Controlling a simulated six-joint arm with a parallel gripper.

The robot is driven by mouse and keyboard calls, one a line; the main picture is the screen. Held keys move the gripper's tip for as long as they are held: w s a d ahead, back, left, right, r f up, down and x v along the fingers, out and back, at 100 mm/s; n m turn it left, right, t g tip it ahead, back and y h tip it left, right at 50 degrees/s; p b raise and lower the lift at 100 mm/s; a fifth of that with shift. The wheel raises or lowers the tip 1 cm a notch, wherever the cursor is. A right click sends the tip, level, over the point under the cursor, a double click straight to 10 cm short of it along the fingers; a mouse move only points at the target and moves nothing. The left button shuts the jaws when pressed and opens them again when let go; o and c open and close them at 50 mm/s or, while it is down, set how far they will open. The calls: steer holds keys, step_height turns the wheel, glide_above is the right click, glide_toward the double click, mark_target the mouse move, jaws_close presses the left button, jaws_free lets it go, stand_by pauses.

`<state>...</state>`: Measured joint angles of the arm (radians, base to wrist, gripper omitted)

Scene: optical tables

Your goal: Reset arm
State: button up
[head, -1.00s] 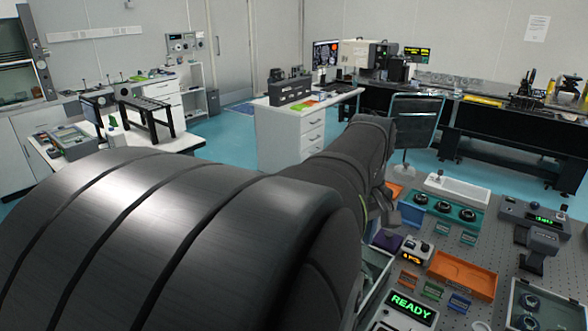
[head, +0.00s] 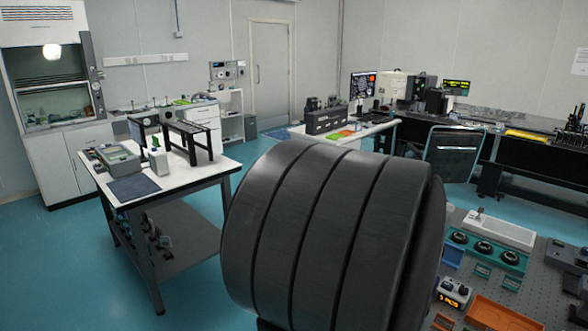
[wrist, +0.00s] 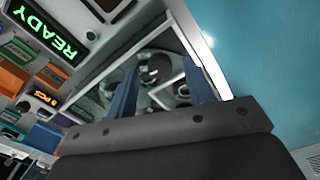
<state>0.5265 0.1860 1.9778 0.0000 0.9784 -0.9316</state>
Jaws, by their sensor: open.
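My gripper (wrist: 162,85) shows in the wrist view as two blue-grey fingers set apart on a dark wide body. It is open, and no thing is clearly held between the fingers. Behind the fingers lies a light-rimmed tray or case (wrist: 212,52) with dark round parts inside; how far below it is I cannot tell. In the head view a thick dark link of my arm fills the lower middle, and the gripper is hidden there.
A green READY display (wrist: 47,32) is at the wrist view's upper left. The head view shows an orange tray (head: 497,314) and a teal holder (head: 510,260) on the right bench. A white table (head: 215,165) stands left, with open blue floor (head: 60,265) around it.

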steer(key=shift+f, duration=0.55)
step_height(320, 180, up, 17)
step_height(320, 180, down, 17)
steer(key=shift+f, duration=0.2)
steer(key=shift+r+m, duration=0.2)
steer(key=shift+m, duration=0.2)
steer(key=m, duration=1.2)
steer(key=shift+m, duration=2.2)
